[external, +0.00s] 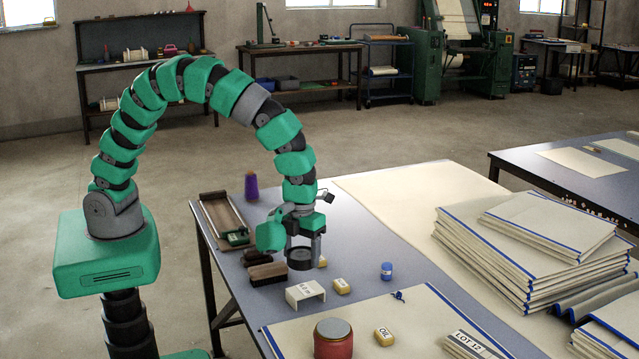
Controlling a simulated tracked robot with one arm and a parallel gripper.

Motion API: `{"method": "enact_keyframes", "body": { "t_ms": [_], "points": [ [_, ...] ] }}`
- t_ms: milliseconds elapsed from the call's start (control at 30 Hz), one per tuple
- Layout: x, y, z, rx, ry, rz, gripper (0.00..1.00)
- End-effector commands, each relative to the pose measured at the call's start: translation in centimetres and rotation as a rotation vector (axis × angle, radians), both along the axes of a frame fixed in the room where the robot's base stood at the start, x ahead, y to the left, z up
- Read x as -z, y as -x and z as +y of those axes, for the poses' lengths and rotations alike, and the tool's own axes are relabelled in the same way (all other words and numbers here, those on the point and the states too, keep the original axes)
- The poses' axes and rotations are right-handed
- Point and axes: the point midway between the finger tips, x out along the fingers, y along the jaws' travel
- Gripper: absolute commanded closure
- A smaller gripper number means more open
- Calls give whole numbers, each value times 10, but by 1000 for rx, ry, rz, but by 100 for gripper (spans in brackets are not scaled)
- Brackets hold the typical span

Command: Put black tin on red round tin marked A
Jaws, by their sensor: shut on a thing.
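My gripper (304,246) points down over the near part of the blue-grey table, shut on the black tin (299,264). The tin is a low, dark round piece below the fingers. I cannot tell whether it touches the table or hangs just above it. The red round tin (333,347) stands upright at the bottom of the picture, on cream cloth, with a greyish top. My gripper is behind it and to its left, well apart. No letter A is readable on the red tin from here.
Brushes (268,273) are left of the gripper. A blue jar (386,271) and folded cloth stacks (515,260) stand further right.

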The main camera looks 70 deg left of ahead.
Motion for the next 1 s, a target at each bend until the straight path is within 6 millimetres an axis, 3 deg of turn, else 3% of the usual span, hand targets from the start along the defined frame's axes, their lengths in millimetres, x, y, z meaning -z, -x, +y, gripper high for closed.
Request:
{"method": "enact_keyframes", "body": {
  "t_ms": [33, 200, 433, 567, 1000],
  "points": [
    [-5, 18, -17, 63, 0, -3, 68],
    [-13, 66, -55, 236, -1, -7, 68],
    [-17, 104, -78, 362, -2, -7, 68],
    [-16, 106, -85, 380, -3, -6, 68],
    [-10, 72, -132, 381, -1, -4, 68]
  ]
}}
